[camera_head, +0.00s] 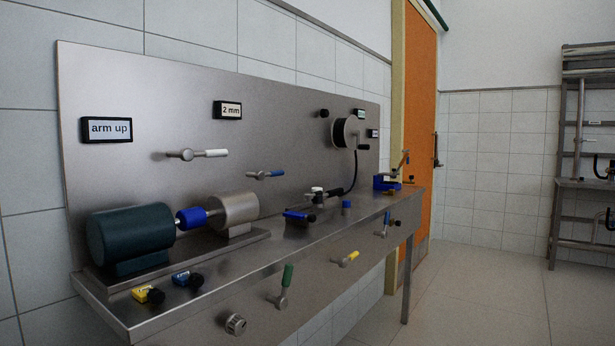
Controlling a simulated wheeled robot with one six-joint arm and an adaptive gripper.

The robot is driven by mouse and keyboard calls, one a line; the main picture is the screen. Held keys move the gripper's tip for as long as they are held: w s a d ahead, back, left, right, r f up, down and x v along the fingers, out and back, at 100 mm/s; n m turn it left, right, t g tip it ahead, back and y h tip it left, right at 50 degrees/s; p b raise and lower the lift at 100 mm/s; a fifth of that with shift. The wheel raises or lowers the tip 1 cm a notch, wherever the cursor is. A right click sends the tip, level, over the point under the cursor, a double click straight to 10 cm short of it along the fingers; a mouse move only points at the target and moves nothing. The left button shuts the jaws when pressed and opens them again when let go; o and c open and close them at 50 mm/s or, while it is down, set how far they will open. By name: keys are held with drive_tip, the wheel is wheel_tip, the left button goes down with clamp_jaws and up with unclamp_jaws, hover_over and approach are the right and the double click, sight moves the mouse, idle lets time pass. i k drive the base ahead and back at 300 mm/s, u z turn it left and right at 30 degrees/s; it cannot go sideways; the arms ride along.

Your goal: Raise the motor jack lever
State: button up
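A dark green motor (131,238) sits on the left of a steel bench, joined by a blue coupling (192,217) to a grey cylinder (235,208). Several levers are in view, and I cannot tell which is the motor jack lever. My gripper is not in view.
Small yellow (148,295) and blue (187,280) clamps lie before the motor. A rack (570,160) stands far right. Floor (480,290) right of the bench is clear.

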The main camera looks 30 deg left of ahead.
sight(259, 175)
drive_tip(key=i, duration=2.25)
drive_tip(key=u, duration=0.7)
